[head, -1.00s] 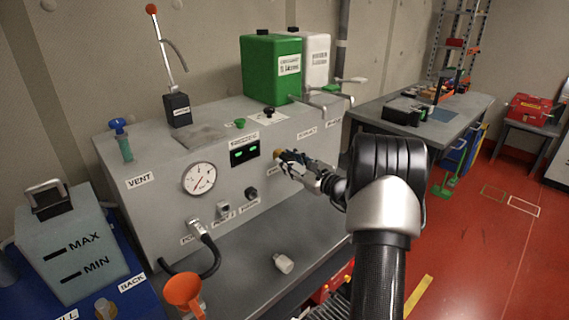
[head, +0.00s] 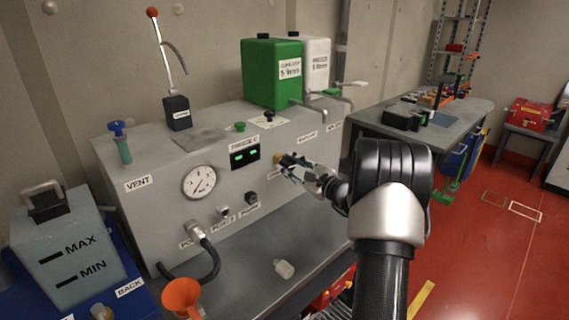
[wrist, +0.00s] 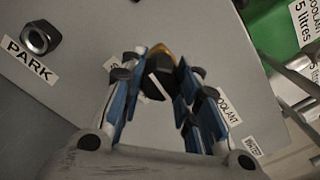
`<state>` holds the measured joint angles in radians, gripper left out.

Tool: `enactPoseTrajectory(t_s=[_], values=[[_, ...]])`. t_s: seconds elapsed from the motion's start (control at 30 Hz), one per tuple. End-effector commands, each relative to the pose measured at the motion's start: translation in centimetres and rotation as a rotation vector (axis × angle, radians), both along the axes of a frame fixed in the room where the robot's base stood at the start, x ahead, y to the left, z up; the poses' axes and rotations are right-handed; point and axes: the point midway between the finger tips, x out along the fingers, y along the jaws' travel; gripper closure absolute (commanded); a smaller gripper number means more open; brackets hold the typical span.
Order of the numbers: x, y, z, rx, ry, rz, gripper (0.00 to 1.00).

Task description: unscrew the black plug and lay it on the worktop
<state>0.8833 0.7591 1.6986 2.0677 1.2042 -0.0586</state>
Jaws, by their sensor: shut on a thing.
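The black plug (wrist: 153,86) shows in the wrist view between my fingers, with a pale stripe across it and a yellow brass-coloured fitting (wrist: 160,49) behind it at the grey panel. My gripper (wrist: 161,72) is shut on the plug, with a blue-padded finger on each side. In the head view my gripper (head: 284,164) is at the front of the grey cabinet, right of the green display, and its fingers hide the plug. Whether the plug is still seated in the fitting cannot be told. The grey worktop (head: 318,248) lies below the cabinet front.
A small whitish piece (head: 284,269) lies on the worktop. A dark round fitting (head: 251,197) labelled PARK, a gauge (head: 199,181) and a hose (head: 209,255) are left of my gripper. An orange funnel (head: 182,295) stands front left. The worktop's middle is largely bare.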

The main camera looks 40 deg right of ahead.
Motion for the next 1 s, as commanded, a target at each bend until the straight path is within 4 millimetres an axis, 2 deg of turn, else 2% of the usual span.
enactPoseTrajectory(t_s=[1.0], values=[[-2.7,-0.2,-0.1,0.001,0.002,0.000,1.00]])
